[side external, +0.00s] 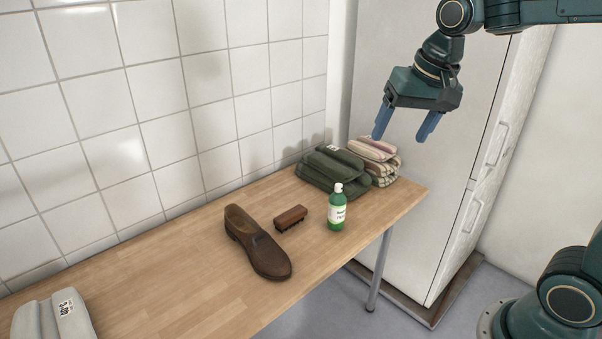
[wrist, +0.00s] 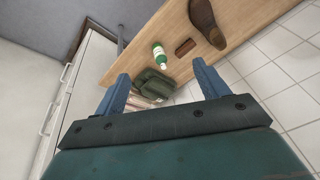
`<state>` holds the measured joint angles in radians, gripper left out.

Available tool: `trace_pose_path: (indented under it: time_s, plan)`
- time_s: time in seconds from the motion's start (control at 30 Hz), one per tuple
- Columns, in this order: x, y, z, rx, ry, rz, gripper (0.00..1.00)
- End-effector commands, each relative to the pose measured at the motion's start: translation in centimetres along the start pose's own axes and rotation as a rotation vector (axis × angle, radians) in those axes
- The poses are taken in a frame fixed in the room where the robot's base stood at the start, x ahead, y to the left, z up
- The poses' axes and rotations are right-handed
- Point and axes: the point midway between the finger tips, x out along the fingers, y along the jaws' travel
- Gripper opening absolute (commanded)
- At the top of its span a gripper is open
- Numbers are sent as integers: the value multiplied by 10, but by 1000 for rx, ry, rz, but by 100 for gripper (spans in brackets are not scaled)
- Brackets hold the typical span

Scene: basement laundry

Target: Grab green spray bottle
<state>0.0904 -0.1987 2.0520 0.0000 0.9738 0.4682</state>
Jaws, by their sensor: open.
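A green bottle (side external: 337,211) with a white cap and a white label stands upright on the wooden table near its front edge. It also shows in the wrist view (wrist: 158,54), beyond my fingertips and between their lines. My gripper (side external: 405,136) is open and empty, with two blue fingers pointing down. It hangs well above the table, to the right of the bottle and in front of the fridge. In the wrist view my gripper (wrist: 160,82) has its fingers spread wide, apart from everything.
A brown brush (side external: 291,218) and a brown shoe (side external: 257,243) lie left of the bottle on the table (side external: 150,275). Folded green cloth (side external: 335,169) and striped cloth (side external: 376,158) lie behind it. A grey folded item (side external: 52,318) is at the far left. A white fridge (side external: 440,120) stands right.

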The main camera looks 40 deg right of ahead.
Motion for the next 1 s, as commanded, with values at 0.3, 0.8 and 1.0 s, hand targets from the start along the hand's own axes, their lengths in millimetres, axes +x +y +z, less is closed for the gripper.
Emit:
trace_pose_path:
  time_s: [0.3,0.8,1.0]
  plan:
    - [40,-13,-62,240,-62,53,73]
    - [134,-15,-142,613,-137,151,73]
    - [180,-9,-166,762,-161,197,73]
